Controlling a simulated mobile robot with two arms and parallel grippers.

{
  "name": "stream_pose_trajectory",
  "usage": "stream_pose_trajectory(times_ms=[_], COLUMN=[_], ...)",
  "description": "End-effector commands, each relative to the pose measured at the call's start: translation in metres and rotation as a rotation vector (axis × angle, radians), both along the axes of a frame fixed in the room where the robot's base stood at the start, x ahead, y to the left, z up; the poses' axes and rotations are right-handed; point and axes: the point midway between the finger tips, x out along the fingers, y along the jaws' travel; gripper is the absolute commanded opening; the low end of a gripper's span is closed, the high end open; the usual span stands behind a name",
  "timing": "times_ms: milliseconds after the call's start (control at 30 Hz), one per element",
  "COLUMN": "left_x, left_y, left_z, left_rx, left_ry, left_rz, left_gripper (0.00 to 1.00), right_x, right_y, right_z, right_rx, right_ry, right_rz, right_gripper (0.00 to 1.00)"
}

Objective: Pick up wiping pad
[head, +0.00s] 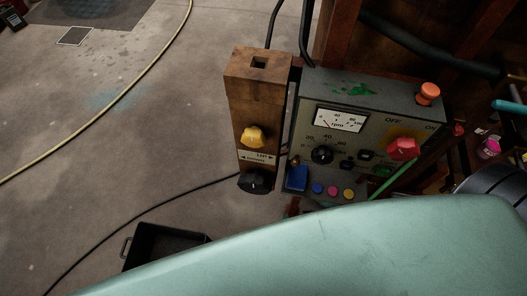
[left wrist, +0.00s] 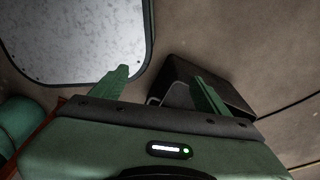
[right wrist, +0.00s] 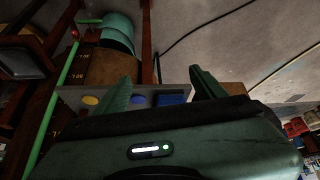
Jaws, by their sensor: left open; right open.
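I cannot make out a wiping pad for certain in any view. A small blue block (head: 296,178) sits at the lower left of the grey control panel (head: 385,108) in the head view; I cannot tell if it is a pad. A blue patch (right wrist: 172,99) also shows between the fingers in the right wrist view. My left gripper (left wrist: 160,75) is open and empty, with a black tray (left wrist: 178,70) beyond its fingers. My right gripper (right wrist: 160,75) is open and empty, facing the panel. Neither gripper shows in the head view.
A wooden post (head: 258,100) with a yellow knob (head: 253,137) and a black knob stands left of the panel. The black tray (head: 140,250) is on the floor, partly hidden. A hose (head: 150,68) and a black cable cross the otherwise mostly clear floor.

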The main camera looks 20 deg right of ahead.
Motion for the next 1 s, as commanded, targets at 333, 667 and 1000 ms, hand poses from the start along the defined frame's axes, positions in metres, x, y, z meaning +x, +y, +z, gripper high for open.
stream_pose_trajectory(times_ms=[333,667,1000], left_x=[-0.007,-0.008,-0.004], left_y=[-0.008,-0.008,-0.001], left_z=[0.017,0.026,0.035], left_rx=[-0.009,-0.009,-0.001], left_ry=[0.008,0.011,0.005], left_rz=[-0.003,-0.002,0.002], left_gripper=[0.75,0.75,0.75], right_x=[0.042,0.083,0.117], right_y=[-0.016,-0.031,-0.044], right_z=[0.014,0.011,0.001], right_rx=[0.005,0.008,0.007], right_ry=[-0.015,-0.011,-0.007], right_rz=[-0.019,-0.018,-0.018], right_gripper=[0.71,0.71,0.71])
